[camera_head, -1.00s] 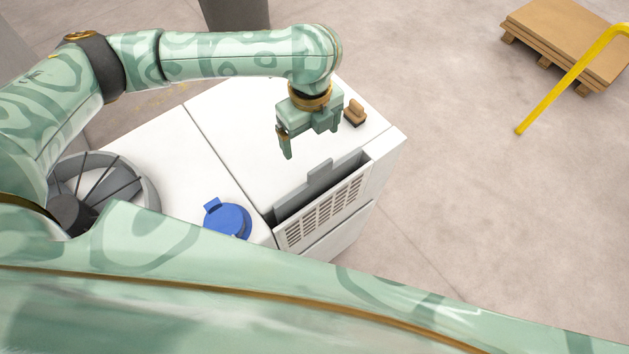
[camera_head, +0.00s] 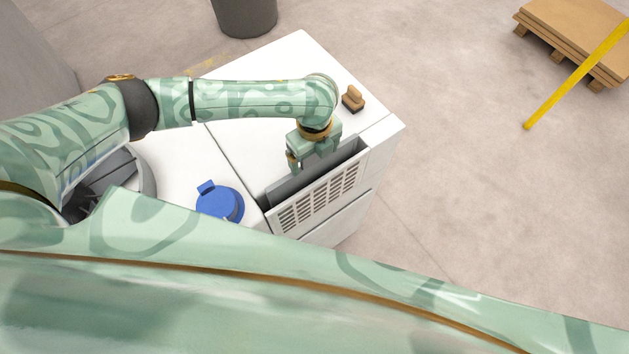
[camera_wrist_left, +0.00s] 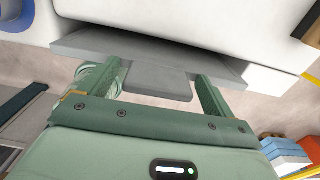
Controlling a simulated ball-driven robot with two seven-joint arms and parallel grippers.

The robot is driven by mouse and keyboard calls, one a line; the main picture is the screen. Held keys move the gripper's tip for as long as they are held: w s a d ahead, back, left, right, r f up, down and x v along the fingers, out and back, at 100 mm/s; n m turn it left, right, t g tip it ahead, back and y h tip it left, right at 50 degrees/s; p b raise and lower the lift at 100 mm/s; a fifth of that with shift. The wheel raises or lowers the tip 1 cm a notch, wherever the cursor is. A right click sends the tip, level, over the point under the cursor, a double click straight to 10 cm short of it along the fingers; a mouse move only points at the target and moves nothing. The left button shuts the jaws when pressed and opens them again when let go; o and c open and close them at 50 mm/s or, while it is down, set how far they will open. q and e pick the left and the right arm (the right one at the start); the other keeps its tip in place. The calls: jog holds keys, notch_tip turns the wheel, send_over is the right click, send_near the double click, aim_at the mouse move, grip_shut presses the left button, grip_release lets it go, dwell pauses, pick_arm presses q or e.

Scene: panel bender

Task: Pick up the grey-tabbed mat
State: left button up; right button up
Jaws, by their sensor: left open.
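The grey-tabbed mat (camera_head: 283,192) is a thin grey sheet standing in the slot behind the vented front of the white cabinet. My left gripper (camera_head: 313,160) is over the mat's upper edge, pointing down, and hides the tab in the head view. In the left wrist view, the grey tab (camera_wrist_left: 158,84) of the mat lies between the two fingers of my open left gripper (camera_wrist_left: 160,76). There is a gap on each side of the tab. Whether either finger touches the mat's edge is unclear. My right gripper is not in view.
The white cabinet top (camera_head: 250,135) carries a blue lidded item (camera_head: 221,204) left of the slot and a brown-handled brush (camera_head: 353,99) behind it. A round grey bin (camera_head: 245,14) stands beyond. A wooden pallet stack (camera_head: 575,40) and yellow rail (camera_head: 560,95) are far right.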

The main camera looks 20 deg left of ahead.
pick_arm(q)
jog(key=shift+a, duration=0.15)
jog(key=c, duration=1.4)
jog(key=shift+c, duration=0.2)
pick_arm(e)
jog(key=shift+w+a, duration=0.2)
